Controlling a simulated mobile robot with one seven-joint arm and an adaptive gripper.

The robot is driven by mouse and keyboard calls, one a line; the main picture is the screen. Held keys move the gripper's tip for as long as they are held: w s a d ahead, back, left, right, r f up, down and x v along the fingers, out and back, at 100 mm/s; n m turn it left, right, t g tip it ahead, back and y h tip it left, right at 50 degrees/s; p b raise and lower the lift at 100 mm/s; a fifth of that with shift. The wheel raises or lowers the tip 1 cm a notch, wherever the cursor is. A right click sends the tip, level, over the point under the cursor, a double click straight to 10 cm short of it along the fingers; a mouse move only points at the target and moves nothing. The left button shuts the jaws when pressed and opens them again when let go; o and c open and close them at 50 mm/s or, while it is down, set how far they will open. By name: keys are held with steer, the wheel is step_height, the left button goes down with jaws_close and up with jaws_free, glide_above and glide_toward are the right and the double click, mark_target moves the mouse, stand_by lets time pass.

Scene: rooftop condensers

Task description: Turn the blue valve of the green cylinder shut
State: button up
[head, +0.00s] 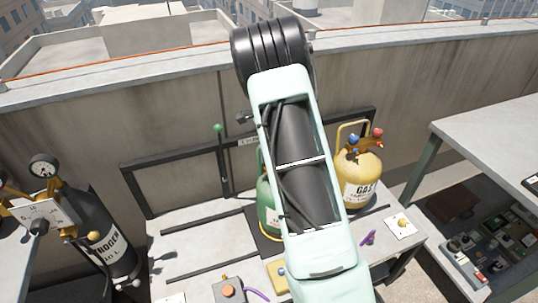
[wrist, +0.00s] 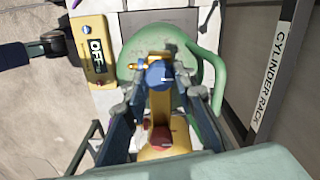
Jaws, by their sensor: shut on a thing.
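The green cylinder (head: 268,205) stands on the grey bench, mostly hidden behind my arm in the head view. In the wrist view I look down on its green top (wrist: 130,65) and curved handle (wrist: 218,75). Its blue valve (wrist: 159,75) sits between the fingers of my gripper (wrist: 161,90), which is shut on it. A red valve (wrist: 160,138) shows nearer the camera, on the same brass fitting. My gripper is hidden in the head view. The valve's turn position cannot be told.
A yellow gas cylinder (head: 360,180) with blue and red valves stands close to the right. A black nitrogen cylinder (head: 100,240) stands at left. The dark cylinder rack (head: 150,165) runs behind. A yellow box reading OFF (wrist: 95,48) lies beside the green cylinder.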

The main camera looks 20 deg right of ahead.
steer(key=o, duration=1.2)
steer(key=shift+c, duration=0.2)
step_height(320, 180, up, 12)
